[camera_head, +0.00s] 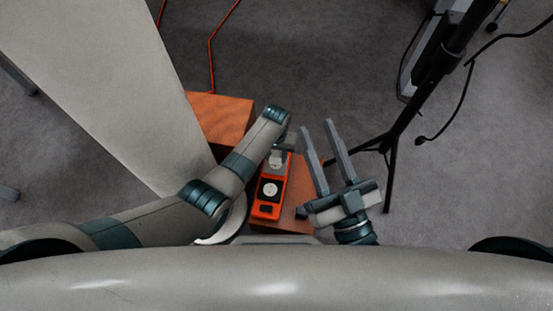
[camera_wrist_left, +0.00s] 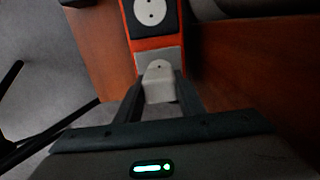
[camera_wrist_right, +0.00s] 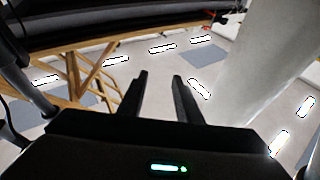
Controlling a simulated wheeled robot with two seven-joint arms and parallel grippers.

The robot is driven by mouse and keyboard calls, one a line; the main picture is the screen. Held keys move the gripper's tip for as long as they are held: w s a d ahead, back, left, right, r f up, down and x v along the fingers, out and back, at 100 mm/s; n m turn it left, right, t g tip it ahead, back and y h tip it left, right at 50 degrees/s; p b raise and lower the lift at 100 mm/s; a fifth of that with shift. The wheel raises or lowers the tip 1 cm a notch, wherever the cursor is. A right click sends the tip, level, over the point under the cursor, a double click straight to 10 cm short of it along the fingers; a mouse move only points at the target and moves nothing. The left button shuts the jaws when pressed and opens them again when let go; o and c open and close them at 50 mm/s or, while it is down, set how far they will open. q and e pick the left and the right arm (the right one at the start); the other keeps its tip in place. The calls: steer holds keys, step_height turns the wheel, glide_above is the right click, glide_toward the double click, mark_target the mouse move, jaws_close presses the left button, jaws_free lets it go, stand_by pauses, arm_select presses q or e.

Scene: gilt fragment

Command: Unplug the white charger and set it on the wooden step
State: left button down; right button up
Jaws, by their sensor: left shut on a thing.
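The white charger (camera_head: 276,158) is at the far end of the orange power strip (camera_head: 267,210), under my left gripper (camera_head: 284,142). In the left wrist view the charger (camera_wrist_left: 158,85) sits between the two fingers of my left gripper (camera_wrist_left: 157,90), which is shut on it. It overlaps the grey end panel of the strip (camera_wrist_left: 150,43); I cannot tell whether it is still seated in a socket. A wooden step (camera_head: 222,116) shows behind and left of the strip. My right gripper (camera_head: 316,124) is open and empty, right of the strip; its fingers also show in the right wrist view (camera_wrist_right: 160,78).
A wooden surface (camera_head: 294,212) lies under the strip. A pale flat panel (camera_head: 100,85) fills the upper left. A black stand (camera_head: 420,100) with legs and cables is at the right. Orange cable (camera_head: 210,60) runs over the grey floor. Floor behind the grippers is clear.

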mark_target(276, 154)
arm_select(q)
steer(key=shift+r+p, duration=0.3)
steer(key=shift+r, duration=0.05)
steer(key=shift+r+p, duration=0.3)
steer(key=shift+p, duration=0.05)
steer(key=shift+r+p, duration=0.8)
steer(key=shift+p, duration=0.05)
steer(key=shift+r+p, duration=0.35)
steer(key=shift+p, duration=0.05)
arm_select(e)
step_height(276, 154, down, 13)
steer(key=d+g+h, duration=0.2)
steer(key=g, duration=0.6)
steer(key=shift+h, duration=0.4)
stand_by(0.4)
steer(key=shift+s+d, duration=0.1)
